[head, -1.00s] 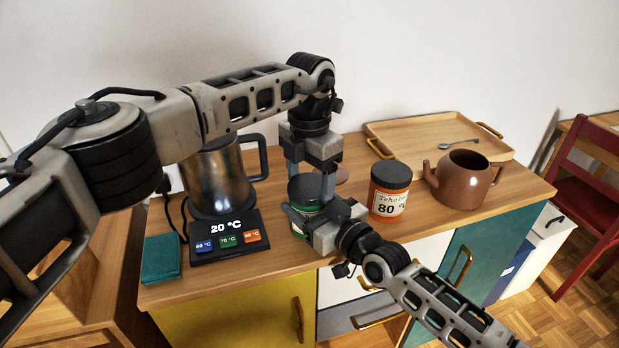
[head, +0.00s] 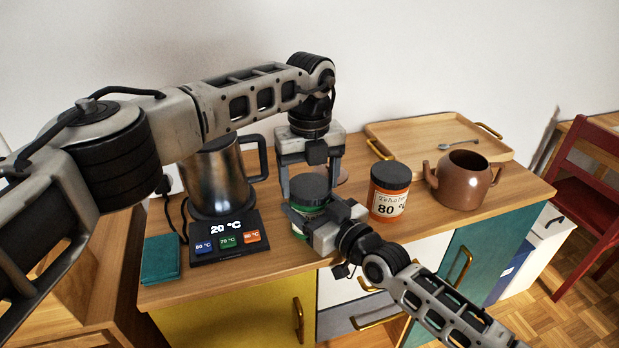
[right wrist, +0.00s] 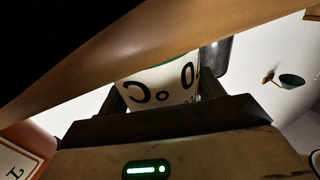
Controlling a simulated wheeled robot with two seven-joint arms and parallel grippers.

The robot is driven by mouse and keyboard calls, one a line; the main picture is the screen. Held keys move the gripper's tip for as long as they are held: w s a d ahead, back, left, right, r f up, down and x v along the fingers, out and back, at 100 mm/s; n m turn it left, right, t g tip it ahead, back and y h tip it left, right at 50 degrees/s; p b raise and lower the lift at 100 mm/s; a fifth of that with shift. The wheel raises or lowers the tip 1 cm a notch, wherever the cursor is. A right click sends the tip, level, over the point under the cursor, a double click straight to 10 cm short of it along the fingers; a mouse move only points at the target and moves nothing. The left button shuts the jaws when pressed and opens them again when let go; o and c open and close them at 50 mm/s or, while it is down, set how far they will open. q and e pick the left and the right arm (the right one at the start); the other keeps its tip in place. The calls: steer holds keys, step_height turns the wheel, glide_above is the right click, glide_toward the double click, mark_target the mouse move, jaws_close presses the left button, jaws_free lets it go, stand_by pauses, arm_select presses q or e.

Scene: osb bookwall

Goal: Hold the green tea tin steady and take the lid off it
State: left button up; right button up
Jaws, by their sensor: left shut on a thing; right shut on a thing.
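The green tea tin (head: 299,232) stands on the cabinet top, with a dark lid (head: 308,186) on it. My left gripper (head: 309,190) comes down from above and is shut on the lid, one finger on each side. My right gripper (head: 313,219) is shut on the tin's body from the front right and hides much of it. In the right wrist view the tin's white label (right wrist: 160,88) shows upside down between the fingers. I cannot tell whether the lid is loose on the tin.
A wooden tray (head: 410,131) with a spoon lies behind.

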mark_target(310, 186)
arm_select(q)
steer(key=shift+r, duration=0.2)
steer(key=shift+r, duration=0.9)
steer(key=shift+r, duration=2)
arm_select(e)
steer(key=o, duration=2)
steer(key=shift+c, duration=0.2)
